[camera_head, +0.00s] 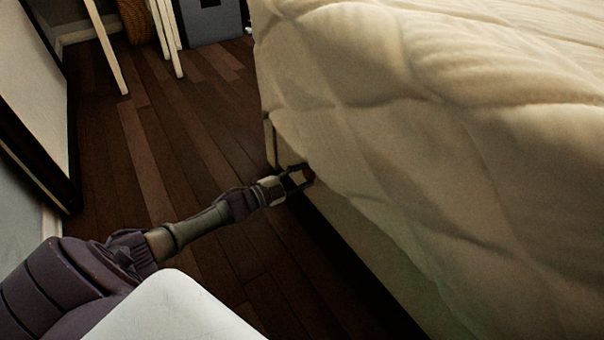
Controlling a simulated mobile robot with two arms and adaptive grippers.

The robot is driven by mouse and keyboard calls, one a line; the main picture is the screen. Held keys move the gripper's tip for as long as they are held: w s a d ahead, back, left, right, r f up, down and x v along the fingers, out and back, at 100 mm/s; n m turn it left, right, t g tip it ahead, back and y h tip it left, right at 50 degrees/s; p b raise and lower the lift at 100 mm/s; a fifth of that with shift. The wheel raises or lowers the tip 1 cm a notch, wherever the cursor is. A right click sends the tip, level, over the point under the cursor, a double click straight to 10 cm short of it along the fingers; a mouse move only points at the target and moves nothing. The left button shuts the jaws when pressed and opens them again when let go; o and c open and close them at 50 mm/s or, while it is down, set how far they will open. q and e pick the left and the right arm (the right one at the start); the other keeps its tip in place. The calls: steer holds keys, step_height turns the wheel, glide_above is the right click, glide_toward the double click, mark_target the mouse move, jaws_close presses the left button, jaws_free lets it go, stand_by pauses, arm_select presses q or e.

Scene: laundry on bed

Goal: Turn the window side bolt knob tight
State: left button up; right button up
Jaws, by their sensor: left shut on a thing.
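My left gripper (304,174) reaches in from the lower left to the side of the bed, just under the edge of the quilt. It is shut on a small dark reddish knob (309,174) at the bed frame (350,237). The knob is mostly hidden by the fingers and the quilt's edge, so its turn and tightness cannot be told. My right gripper is not in view.
A cream quilt (420,110) covers the bed and hangs over its side. Dark wooden floor (150,150) lies clear to the left. Pale furniture legs (107,48) and a grey box (212,22) stand at the back. A dark-framed panel (35,100) leans at the far left.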

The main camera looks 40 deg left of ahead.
arm_select(q)
steer(key=m, duration=0.2)
steer(key=shift+m, duration=0.4)
steer(key=m, duration=0.3)
steer(key=shift+m, duration=0.3)
steer(key=m, duration=0.3)
steer(key=shift+d+m, duration=0.1)
steer(key=shift+m, duration=0.2)
steer(key=shift+m+b, duration=0.6)
steer(key=shift+m, duration=1.4)
steer(key=o, duration=1.2)
steer(key=shift+c, duration=0.2)
steer(key=shift+r, duration=0.1)
